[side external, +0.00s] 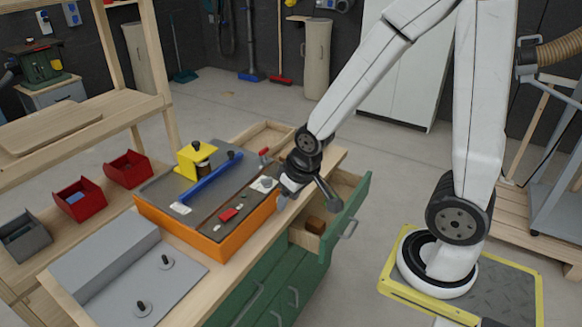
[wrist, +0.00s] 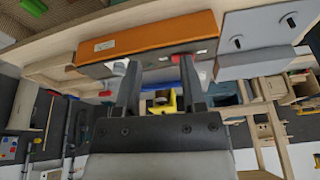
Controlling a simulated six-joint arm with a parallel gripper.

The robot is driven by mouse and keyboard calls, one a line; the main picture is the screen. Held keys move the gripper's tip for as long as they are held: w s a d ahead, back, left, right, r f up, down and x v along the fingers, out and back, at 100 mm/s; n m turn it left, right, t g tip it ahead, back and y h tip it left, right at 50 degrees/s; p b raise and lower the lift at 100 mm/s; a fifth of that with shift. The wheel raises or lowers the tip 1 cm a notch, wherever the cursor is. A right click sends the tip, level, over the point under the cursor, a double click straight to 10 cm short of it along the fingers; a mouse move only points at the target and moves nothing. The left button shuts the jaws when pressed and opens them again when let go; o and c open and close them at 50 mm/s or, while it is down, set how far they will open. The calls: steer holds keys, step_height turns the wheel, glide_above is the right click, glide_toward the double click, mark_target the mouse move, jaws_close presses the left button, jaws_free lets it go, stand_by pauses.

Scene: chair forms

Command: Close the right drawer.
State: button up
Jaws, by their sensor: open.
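The right drawer (side external: 346,218) has a green front with a grey handle and a wooden inside. In the side external view it is pulled out from the green-fronted workbench (side external: 262,285), with a brown block (side external: 316,225) inside. I cannot make out the drawer in the wrist view.
The orange-sided tray (side external: 182,236) holds a blue bar, a yellow piece and small parts. It also shows in the wrist view (wrist: 150,35). A grey fixture (side external: 150,282) with two pegs and several bins (side external: 80,198) lie left. Floor outside the drawer front is clear.

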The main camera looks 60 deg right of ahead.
steer(key=w+d+f+m+t+h, duration=0.25)
steer(key=w+d+f+m, duration=0.3)
steer(key=d, duration=0.45)
steer(key=w+d+f+m+t+h, duration=0.25)
steer(key=w+d+f+m, duration=0.3)
steer(key=d, duration=0.45)
steer(key=s+d+f+m+t+h, duration=0.1)
steer(key=s+d+f+m+t, duration=0.15)
steer(key=d+f+m, duration=0.35)
steer(key=s+d+f+m+h, duration=0.2)
steer(key=s+d+m+h, duration=0.1)
steer(key=s+d, duration=0.3)
steer(key=m+h, duration=0.3)
steer(key=m, duration=0.1)
glide_toward(353, 228)
steer(key=shift+w+d+f, duration=0.4)
steer(key=shift+w+d, duration=0.1)
steer(key=shift+d, duration=0.25)
steer(key=shift+w+d, duration=0.1)
steer(key=shift+x, duration=3.8)
